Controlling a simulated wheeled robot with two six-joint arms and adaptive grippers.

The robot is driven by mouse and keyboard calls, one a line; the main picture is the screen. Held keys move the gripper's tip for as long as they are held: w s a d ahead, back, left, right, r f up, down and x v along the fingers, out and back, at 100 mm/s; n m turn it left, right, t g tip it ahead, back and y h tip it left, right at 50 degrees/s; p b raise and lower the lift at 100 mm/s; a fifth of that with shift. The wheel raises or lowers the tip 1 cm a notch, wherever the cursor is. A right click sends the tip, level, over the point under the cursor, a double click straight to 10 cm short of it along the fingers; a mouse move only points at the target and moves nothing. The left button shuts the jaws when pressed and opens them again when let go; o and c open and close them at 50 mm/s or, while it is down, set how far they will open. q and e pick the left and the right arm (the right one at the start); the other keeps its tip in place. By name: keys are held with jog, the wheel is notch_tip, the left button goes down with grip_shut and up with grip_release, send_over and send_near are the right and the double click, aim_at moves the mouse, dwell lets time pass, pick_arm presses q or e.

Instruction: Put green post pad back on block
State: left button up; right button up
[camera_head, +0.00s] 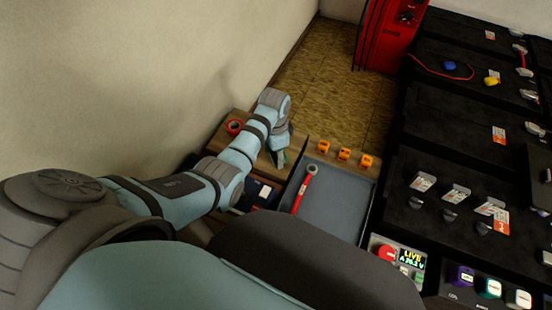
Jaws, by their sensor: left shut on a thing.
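My left gripper (281,157) points down over the wooden surface beside the grey tray. It is shut on a small green thing (286,157), which looks like the green post pad; the fingers hide most of it. The wooden block or board (247,144) lies under and to the left of the gripper. I cannot tell whether the pad touches it. My right gripper is not in view.
A grey tray (325,208) holds a red-handled wrench (304,189). Several orange clips (344,154) sit along its far edge. Red tape (234,127) lies at the left.

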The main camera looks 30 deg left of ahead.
pick_arm(q)
jog(key=shift+f, duration=0.7)
jog(key=shift+s+r, duration=0.3)
jog(key=shift+f, duration=0.2)
jog(key=o, duration=1.5)
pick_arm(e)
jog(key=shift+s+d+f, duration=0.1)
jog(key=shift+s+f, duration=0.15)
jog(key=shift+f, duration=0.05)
